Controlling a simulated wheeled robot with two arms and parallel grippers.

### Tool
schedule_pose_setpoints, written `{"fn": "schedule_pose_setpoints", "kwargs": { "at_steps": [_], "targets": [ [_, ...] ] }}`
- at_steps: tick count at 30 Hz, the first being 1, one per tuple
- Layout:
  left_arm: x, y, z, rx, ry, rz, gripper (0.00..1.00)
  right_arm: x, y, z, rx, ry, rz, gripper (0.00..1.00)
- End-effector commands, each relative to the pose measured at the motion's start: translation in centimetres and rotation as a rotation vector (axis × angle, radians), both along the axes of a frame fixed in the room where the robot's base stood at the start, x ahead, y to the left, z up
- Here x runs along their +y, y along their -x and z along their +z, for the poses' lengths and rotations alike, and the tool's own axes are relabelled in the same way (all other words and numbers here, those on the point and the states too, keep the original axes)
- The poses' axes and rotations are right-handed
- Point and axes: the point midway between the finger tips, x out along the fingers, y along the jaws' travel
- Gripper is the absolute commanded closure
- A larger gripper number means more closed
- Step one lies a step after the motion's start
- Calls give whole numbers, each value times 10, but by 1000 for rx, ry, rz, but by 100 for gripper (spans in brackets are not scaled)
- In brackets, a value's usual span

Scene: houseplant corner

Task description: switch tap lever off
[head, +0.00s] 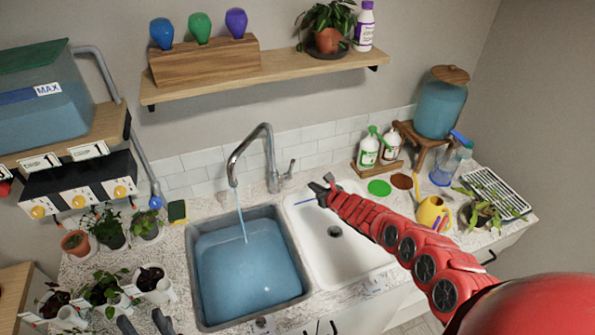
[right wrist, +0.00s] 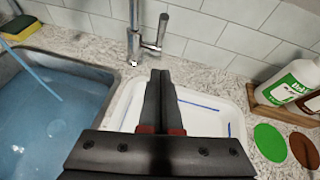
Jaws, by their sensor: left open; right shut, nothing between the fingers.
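The chrome tap (head: 262,150) stands behind the sinks, and a stream of water (head: 241,218) runs from its spout into the left basin. Its lever (head: 291,168) sticks up on the tap's right side; it also shows in the right wrist view (right wrist: 162,30). My right gripper (head: 322,190) is shut and empty above the right basin's back edge. In the right wrist view its fingertips (right wrist: 160,74) point towards the lever, apart from it. My left gripper (head: 145,325) is open at the bottom left, with only its dark fingertips showing.
The left basin (head: 197,290) is filled with water; the white right basin (head: 340,262) looks empty. A sponge (head: 177,211) lies left of the tap. Spray bottles (head: 369,148) stand in a wooden holder to the right. Potted plants (head: 105,288) crowd the left counter.

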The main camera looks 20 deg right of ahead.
Motion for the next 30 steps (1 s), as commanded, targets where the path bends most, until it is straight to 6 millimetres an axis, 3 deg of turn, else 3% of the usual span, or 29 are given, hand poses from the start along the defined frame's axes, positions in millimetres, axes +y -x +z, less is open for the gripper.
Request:
{"fn": "schedule_pose_setpoints", "kwargs": {
  "at_steps": [10, 23, 24, 30],
  "targets": [
    [0, 0, -4, 0, 0, 0, 50, 9, -30, -11, -6, 2, 7, 100],
    [0, 0, 1, 0, 0, 0, 50, 13, -52, -21, -5, 2, 6, 100],
    [0, 0, -16, 0, 0, 0, 50, 13, -57, -33, -5, 5, 6, 100],
    [0, 0, -50, 0, 0, 0, 50, 18, -81, -39, -8, 5, 6, 100]
  ]
}}
